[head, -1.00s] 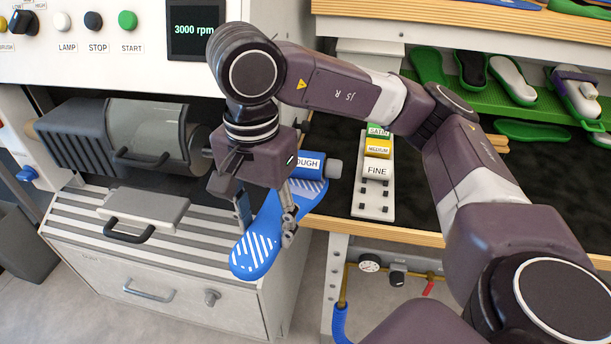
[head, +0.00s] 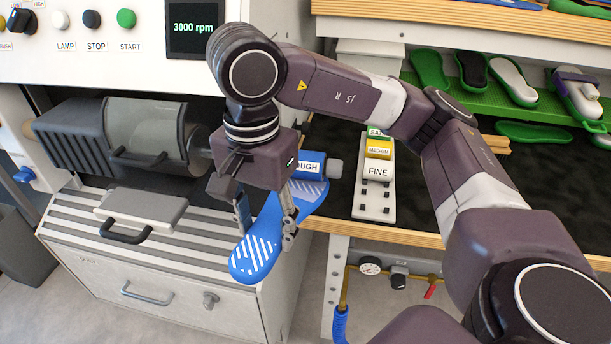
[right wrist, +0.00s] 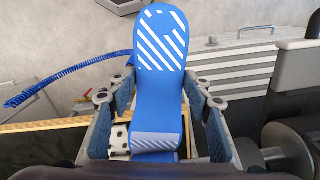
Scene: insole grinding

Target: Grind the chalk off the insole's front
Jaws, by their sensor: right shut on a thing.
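The blue insole (head: 254,258) is held in my right gripper (head: 267,228), below the wrist. White chalk stripes mark its rounded near end, and more stripes show at its far end, close under the blue drum labelled "OUGH" (head: 309,165). I cannot tell whether insole and drum touch. In the right wrist view the insole (right wrist: 158,85) runs lengthwise between the fingers of the gripper (right wrist: 157,98), its striped end pointing away. My left gripper is not in view. The speed display (head: 195,28) reads 3000 rpm.
A rack of drums labelled medium and fine (head: 376,195) stands on the dark bench right of the insole. A clear-hooded guard (head: 145,130) is at left, above a slatted ledge with a handled lid (head: 142,207). Shoes and insoles lie on the green shelf (head: 545,110).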

